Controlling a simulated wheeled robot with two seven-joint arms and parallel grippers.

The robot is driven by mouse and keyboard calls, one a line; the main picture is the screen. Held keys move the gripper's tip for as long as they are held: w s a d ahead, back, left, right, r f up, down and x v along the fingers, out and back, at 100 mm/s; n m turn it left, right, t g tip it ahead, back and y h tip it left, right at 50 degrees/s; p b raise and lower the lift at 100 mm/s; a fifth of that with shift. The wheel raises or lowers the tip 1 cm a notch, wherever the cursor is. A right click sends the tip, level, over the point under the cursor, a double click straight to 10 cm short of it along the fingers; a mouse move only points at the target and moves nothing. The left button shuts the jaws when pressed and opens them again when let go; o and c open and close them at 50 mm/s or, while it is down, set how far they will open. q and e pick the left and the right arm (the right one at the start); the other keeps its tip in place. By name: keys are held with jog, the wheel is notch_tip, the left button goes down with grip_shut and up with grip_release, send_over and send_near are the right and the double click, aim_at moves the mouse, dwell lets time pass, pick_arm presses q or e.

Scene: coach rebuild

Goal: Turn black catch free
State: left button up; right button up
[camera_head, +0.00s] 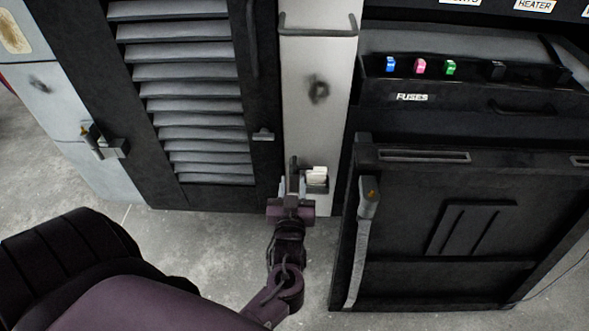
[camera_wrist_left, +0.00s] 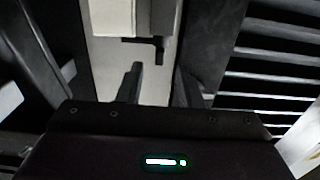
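The black catch (camera_wrist_left: 157,28) shows in the left wrist view as a dark bent piece beside a pale block (camera_wrist_left: 112,17) on a light post. In the head view the pale block (camera_head: 317,175) sits low on the white post, with a dark part around it. I cannot clearly make out the catch there, as my gripper is close to it. My left gripper (camera_head: 292,182) is just left of the block. In the left wrist view its two fingers (camera_wrist_left: 158,88) are apart with nothing between them, and the catch's end lies ahead of the gap. My right gripper is not in view.
A black louvred door (camera_head: 195,95) stands left of the post (camera_head: 318,120), with a small grey handle (camera_head: 263,135). Another latch (camera_head: 105,143) is further left. Grey floor (camera_head: 215,250) is clear below.

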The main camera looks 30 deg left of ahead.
aim_at(294, 170)
pick_arm(q)
jog(key=x, duration=0.7)
jog(key=shift+w+a+r, duration=0.15)
jog(key=shift+w+a, duration=0.05)
jog(key=shift+w, duration=0.05)
grip_shut()
